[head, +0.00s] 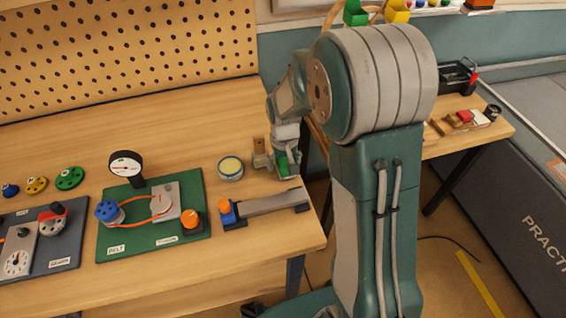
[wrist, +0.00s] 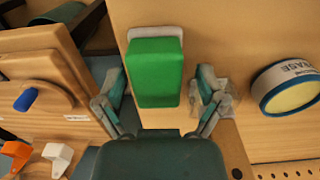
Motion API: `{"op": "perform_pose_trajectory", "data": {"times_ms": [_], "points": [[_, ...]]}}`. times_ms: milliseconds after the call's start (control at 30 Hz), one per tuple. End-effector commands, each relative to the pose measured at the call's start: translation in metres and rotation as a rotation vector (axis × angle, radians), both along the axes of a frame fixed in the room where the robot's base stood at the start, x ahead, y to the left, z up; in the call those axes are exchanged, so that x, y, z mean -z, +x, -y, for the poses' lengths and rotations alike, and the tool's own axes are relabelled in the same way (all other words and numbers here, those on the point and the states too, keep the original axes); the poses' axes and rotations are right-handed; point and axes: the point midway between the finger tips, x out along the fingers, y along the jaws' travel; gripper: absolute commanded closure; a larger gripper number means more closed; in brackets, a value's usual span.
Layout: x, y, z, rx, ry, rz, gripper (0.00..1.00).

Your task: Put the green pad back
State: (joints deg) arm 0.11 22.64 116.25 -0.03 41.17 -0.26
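The green pad (wrist: 155,75) is a rounded block on a pale backing, near the right edge of the wooden workbench. In the wrist view it lies between the two fingers of my gripper (wrist: 160,98), with a gap on each side. The fingers are spread and look apart from the pad. In the head view my gripper (head: 277,163) is low over the bench's right side, and only a bit of the green pad (head: 282,165) shows between its parts. I cannot tell how high the fingertips are above the bench.
A round tin with a yellow top (head: 230,167) stands just left of my gripper. A grey bar with a blue-and-orange end (head: 265,204) lies in front. A green belt board (head: 150,225) with a gauge (head: 126,164) is further left. A pegboard (head: 120,50) stands behind; a second table (head: 490,131) is right.

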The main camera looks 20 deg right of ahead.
Motion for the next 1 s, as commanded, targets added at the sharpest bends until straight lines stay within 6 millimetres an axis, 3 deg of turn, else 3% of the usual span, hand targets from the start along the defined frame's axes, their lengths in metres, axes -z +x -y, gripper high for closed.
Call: {"op": "perform_pose_trajectory", "data": {"times_ms": [333,800,1000], "points": [[-0.01,0.001,-0.001,0.001,-0.001,0.002,0.1],[-0.101,0.001,-0.001,0.001,-0.001,0.004,0.1],[-0.12,0.001,-0.002,0.001,-0.001,0.001,0.1]]}}
